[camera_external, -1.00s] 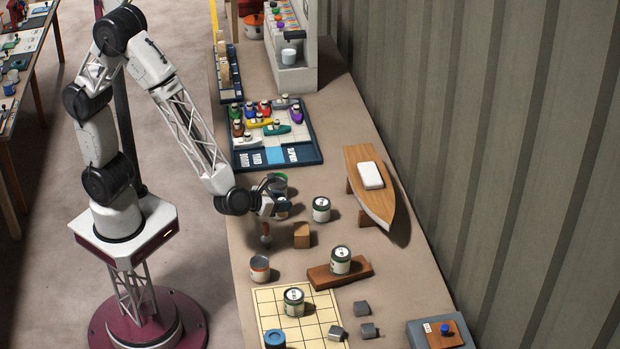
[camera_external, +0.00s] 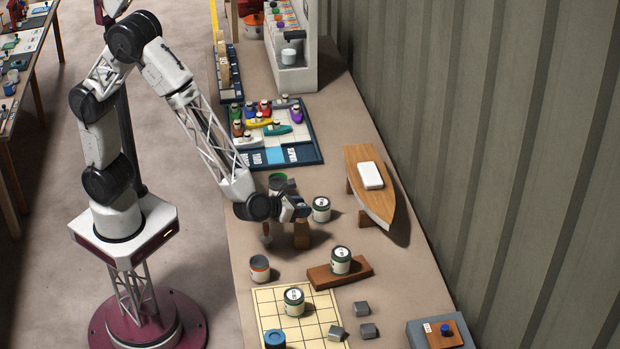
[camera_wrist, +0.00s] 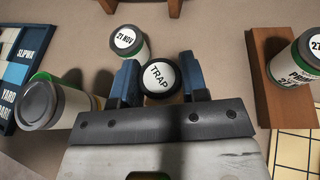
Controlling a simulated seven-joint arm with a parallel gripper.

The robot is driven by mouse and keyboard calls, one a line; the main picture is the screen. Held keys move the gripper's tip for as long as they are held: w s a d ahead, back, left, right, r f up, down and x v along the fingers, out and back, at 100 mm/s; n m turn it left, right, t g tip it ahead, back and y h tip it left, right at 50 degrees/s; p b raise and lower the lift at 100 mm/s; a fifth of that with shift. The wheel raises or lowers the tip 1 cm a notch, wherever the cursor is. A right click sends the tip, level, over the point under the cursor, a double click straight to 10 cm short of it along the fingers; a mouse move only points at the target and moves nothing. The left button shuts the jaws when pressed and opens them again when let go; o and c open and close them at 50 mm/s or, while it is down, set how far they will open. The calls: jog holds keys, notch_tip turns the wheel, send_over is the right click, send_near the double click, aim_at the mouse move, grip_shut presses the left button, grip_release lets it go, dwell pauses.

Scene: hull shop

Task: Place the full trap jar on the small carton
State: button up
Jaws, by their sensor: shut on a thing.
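My gripper (camera_wrist: 160,88) is shut on the trap jar (camera_wrist: 160,76), with one blue finger on each side of it. The jar's dark round lid carries a white label reading TRAP. In the external view my gripper (camera_external: 297,208) hangs over the small carton (camera_external: 302,236), a brown block on the bench, and covers its top. The held jar is mostly hidden there by the gripper. The carton is hidden in the wrist view. I cannot tell whether the jar touches the carton.
A jar labelled 21 NOV (camera_external: 321,209) stands close right of my gripper. Another jar (camera_external: 341,260) sits on a wooden plank (camera_external: 322,277). A boat model (camera_external: 382,205) is farther right.

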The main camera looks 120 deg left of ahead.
jog(key=shift+f, duration=1.7)
jog(key=shift+f, duration=0.15)
jog(key=o, duration=0.9)
jog(key=shift+o, duration=0.2)
jog(key=shift+s+d+r, duration=0.1)
jog(key=shift+d+r, duration=0.05)
jog(key=shift+r, duration=0.1)
jog(key=v, duration=1.1)
jog(key=shift+d+r, duration=0.2)
jog(key=shift+s, duration=0.15)
